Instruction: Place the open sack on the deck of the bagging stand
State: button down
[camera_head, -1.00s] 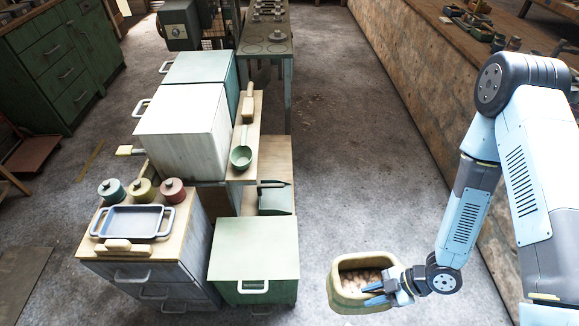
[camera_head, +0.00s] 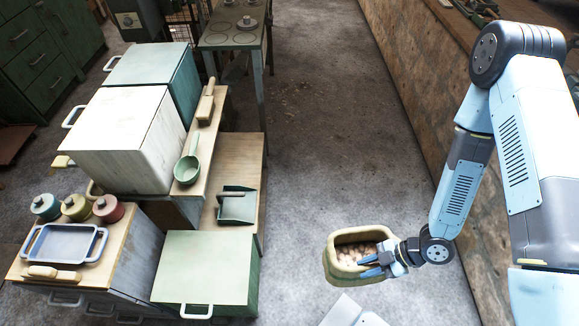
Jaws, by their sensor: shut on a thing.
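The open sack (camera_head: 341,271) is olive-beige with a rolled rim, and pale round things fill it. It is upright at the lower middle of the view, over the floor. My gripper (camera_head: 372,265) reaches in from the right and is shut on the sack's right side at the rim. The fingers hide part of that rim. A wooden stand (camera_head: 240,160) with a raised shelf and a lower deck is left of the sack; I cannot tell whether it is the bagging stand. A green scoop (camera_head: 238,205) lies on its lower deck.
A pale green box (camera_head: 208,270) with a handle stands left of the sack. A white flat-topped thing (camera_head: 350,312) shows at the bottom edge, just below the sack. A wooden counter (camera_head: 420,80) runs along the right. The floor between (camera_head: 320,130) is clear.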

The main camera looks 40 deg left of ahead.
aim_at(248, 147)
jog(key=u, duration=0.2)
jog(key=i, duration=1.55)
jog(key=u, duration=0.5)
jog(key=i, duration=0.65)
jog(key=u, duration=0.6)
jog(key=i, duration=0.35)
jog(key=u, duration=1.05)
jog(key=i, duration=0.9)
jog(key=u, duration=0.4)
